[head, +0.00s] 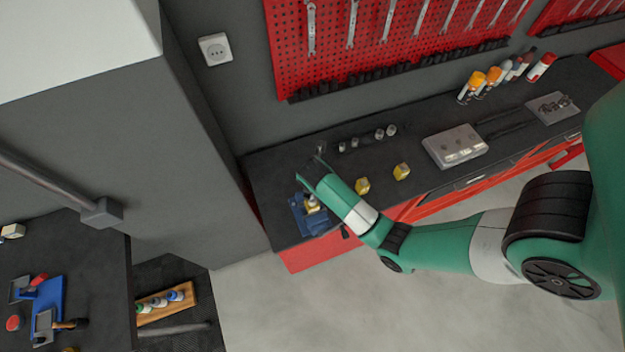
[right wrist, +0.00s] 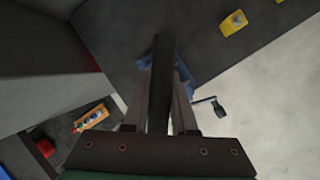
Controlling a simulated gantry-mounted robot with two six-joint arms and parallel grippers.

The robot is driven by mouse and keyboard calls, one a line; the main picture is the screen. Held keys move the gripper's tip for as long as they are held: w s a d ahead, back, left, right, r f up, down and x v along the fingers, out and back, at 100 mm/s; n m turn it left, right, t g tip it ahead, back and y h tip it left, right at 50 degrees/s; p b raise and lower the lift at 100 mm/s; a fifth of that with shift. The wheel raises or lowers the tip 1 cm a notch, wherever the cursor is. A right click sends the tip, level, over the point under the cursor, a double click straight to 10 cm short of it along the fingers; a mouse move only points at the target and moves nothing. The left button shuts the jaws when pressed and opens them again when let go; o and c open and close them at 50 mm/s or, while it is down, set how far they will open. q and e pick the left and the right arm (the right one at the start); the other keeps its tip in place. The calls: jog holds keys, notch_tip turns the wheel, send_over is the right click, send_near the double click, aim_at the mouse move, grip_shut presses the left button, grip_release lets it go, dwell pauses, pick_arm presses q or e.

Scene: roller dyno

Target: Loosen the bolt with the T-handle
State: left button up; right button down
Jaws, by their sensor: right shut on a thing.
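My right gripper (head: 311,178) is over the left end of the workbench, close above a blue vise (head: 298,222). It is shut on a dark bar (right wrist: 161,85), which looks like the T-handle and stands between the fingers (right wrist: 166,105) in the right wrist view. A brass-coloured block (head: 312,204) sits in the vise. The bolt is hidden, and I cannot tell whether the T-handle is seated on it. The vise shows partly behind the bar in the right wrist view (right wrist: 185,73). My left gripper is not in view.
Two yellow blocks (head: 362,186) (head: 402,171) stand on the workbench (head: 275,180) right of the vise. Several sockets (head: 367,140) line the back. A grey case (head: 456,146) lies farther right. A grey pillar (head: 200,180) rises left of the bench.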

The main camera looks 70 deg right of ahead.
jog(key=shift+r, duration=0.15)
jog(key=shift+r, duration=2.15)
jog(key=shift+r, duration=0.55)
jog(key=shift+w, duration=0.1)
